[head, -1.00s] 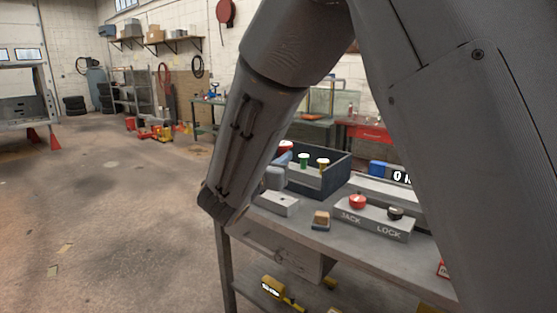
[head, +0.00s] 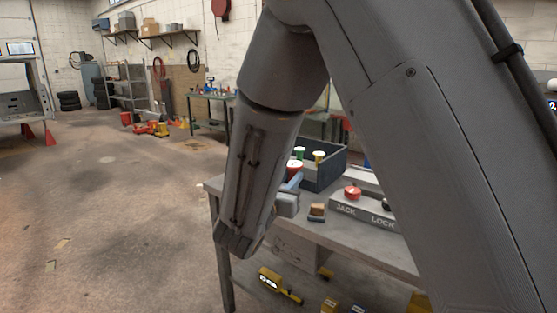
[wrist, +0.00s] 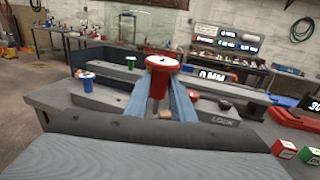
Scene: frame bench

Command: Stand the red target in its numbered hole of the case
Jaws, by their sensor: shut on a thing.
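My gripper (wrist: 160,88) is shut on the red target (wrist: 158,76), which has a white top and stands roughly upright between the blue fingers. In the head view my gripper (head: 289,184) shows partly behind my arm, with the red target (head: 295,165) above it, in front of the case. The dark open case (head: 325,176) holds a green target (head: 300,152) and a yellow target (head: 319,156). The wrist view shows the green target (wrist: 131,61) and a blue-topped target (wrist: 85,77) further left. Hole numbers cannot be read.
The JACK/LOCK block (head: 362,211) carries a red knob (head: 352,190) and a dark knob (head: 388,203). A small brown-topped block (head: 317,210) lies beside it. Yellow tools (head: 280,287) lie on the lower shelf. The floor left of the bench (head: 218,188) is open.

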